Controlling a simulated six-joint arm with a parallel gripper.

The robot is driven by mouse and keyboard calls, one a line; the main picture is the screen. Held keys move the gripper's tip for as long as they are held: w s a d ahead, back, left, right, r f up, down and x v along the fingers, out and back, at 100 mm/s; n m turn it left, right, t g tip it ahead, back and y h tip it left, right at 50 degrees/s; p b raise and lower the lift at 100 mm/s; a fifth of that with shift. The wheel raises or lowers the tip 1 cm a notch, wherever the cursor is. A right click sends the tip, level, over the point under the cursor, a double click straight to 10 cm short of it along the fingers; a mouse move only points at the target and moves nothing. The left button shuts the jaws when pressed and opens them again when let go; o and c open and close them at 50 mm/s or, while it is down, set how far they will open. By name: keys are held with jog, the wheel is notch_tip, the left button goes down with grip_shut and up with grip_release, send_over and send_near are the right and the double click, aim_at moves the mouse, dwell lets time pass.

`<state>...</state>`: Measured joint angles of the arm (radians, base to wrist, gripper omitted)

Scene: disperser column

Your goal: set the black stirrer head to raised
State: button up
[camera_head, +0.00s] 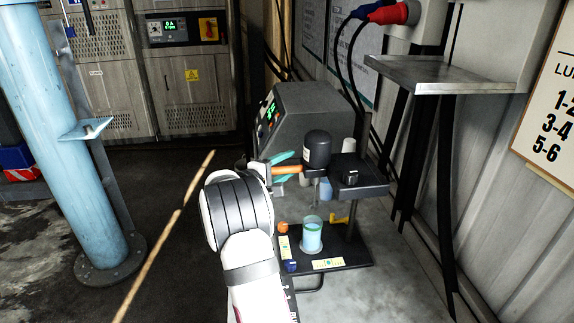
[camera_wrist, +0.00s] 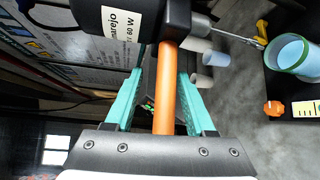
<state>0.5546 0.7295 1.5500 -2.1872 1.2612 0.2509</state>
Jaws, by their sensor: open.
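The black stirrer head (camera_head: 318,149) sits on a stand with an upright black column (camera_head: 353,215). In the wrist view the head (camera_wrist: 120,16) shows a white label at the top. An orange handle (camera_head: 286,170) sticks out from the head toward my gripper (camera_head: 275,165). In the wrist view the handle (camera_wrist: 165,100) lies between the teal fingers of my gripper (camera_wrist: 163,78), which is open with gaps at both sides. A thin metal shaft (camera_wrist: 228,33) runs from the head toward a beaker (camera_head: 311,240) of pale blue-green liquid. I cannot tell whether its tip is inside.
The stand base carries an orange knob (camera_head: 283,227), a blue knob (camera_head: 291,266) and a yellow lever (camera_head: 340,219). A grey box with a display (camera_head: 290,115) stands close behind. A metal shelf (camera_head: 445,75) juts from the right wall. A blue column (camera_head: 65,130) stands left.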

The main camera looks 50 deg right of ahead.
jog(key=a+r, duration=0.2)
jog(key=a, duration=1.3)
jog(key=shift+a, duration=0.15)
jog(key=shift+w, duration=0.1)
jog(key=s+a+f+m+g+y, duration=0.1)
jog(key=s+a+f+m+y, duration=0.1)
jog(key=s+a+y, duration=0.4)
jog(key=s+a+f+m+g+y, duration=0.2)
jog(key=s+a+m+y, duration=0.1)
jog(key=s+a, duration=0.65)
jog(key=s+a+f+m+t+y, duration=0.1)
jog(key=s+a+y, duration=0.3)
jog(key=a, duration=0.5)
jog(key=s+a+f+m+t+y, duration=0.1)
jog(key=s+a+y, duration=0.4)
jog(key=a, duration=0.5)
jog(key=shift+s+f+t, duration=0.4)
jog(key=shift+s+f, duration=0.25)
jog(key=shift+f, duration=0.15)
jog(key=shift+d, duration=0.1)
